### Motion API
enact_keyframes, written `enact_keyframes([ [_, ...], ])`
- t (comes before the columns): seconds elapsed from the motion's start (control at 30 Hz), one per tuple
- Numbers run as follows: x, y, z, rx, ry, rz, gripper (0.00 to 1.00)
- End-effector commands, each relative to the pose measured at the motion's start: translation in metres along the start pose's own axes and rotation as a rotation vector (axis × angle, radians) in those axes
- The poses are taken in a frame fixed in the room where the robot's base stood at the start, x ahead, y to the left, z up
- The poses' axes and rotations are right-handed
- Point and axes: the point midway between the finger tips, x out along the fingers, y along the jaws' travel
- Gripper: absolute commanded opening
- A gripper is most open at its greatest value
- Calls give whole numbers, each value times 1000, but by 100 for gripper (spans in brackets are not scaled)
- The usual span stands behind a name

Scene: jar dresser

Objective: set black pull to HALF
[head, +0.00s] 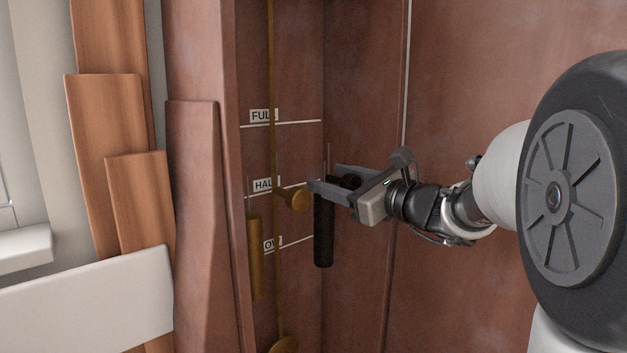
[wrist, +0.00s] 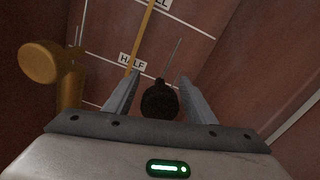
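The black pull (head: 323,238) is a dark cylinder hanging upright on a thin cord in the corner. Its top is near the height of the HALF label (head: 264,185), and its lower end is below the bottom line. My gripper (head: 323,178) reaches in from the right at the pull's top. In the wrist view the pull's top (wrist: 160,101) sits between the two fingers of my gripper (wrist: 159,80), with narrow gaps seeming to show on both sides. The fingers look spread; contact is hard to judge. The HALF label also shows in the wrist view (wrist: 132,61).
A brass rod (head: 274,140) runs down left of the pull, with a brass knob (head: 294,199) close to my fingertips. A brass pull (head: 254,255) hangs farther left. The FULL label (head: 262,116) is above. Wooden boards (head: 108,150) stand at the left.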

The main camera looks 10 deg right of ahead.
Motion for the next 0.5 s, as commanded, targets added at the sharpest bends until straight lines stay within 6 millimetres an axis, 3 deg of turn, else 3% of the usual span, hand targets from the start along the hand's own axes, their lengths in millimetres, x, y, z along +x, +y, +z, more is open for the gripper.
enact_keyframes([
  [0.27,-12,-1,1,-1,-3,-3,50],
  [0.5,-65,-1,1,-1,-2,-5,50],
])
